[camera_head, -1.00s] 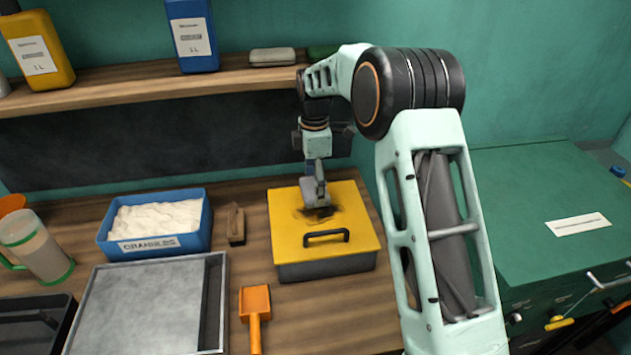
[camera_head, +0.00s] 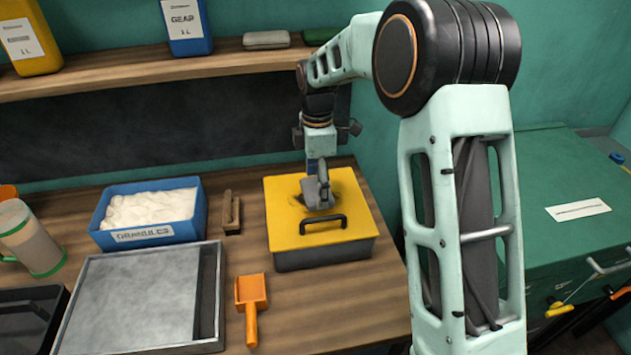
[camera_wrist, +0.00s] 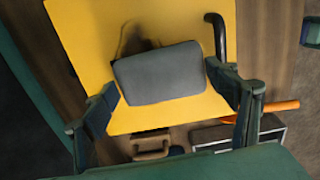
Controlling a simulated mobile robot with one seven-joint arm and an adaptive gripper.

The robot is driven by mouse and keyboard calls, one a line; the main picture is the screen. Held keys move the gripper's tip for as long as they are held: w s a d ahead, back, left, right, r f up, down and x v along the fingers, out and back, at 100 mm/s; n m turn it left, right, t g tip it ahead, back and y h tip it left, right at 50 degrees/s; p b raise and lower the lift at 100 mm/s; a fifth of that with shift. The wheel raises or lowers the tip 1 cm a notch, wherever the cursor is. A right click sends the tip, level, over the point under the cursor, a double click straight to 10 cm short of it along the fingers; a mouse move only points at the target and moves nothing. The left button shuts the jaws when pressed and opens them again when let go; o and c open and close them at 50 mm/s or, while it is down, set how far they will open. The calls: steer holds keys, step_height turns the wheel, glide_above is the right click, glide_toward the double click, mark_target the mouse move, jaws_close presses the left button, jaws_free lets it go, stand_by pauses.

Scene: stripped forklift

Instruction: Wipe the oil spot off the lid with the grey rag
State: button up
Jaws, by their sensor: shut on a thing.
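The yellow lid (camera_head: 345,190) covers a grey box on the bench and has a black handle (camera_head: 323,226) near its front edge. My gripper (camera_wrist: 163,80) is shut on the grey rag (camera_wrist: 160,73), a folded pad held flat over the lid. In the head view my gripper (camera_head: 318,190) is over the lid, just behind the handle. The dark oil spot (camera_wrist: 135,40) shows past the rag's edge in the wrist view.
A blue bin of white granules (camera_head: 150,235), a brush (camera_head: 231,212), a grey tray (camera_head: 95,300) and an orange scoop (camera_head: 250,295) stand left of the box. Bottles, a grey block (camera_head: 266,40) and a green block (camera_head: 318,36) are on the shelf above.

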steer(key=shift+s+d, duration=0.2)
steer(key=shift+s, duration=1)
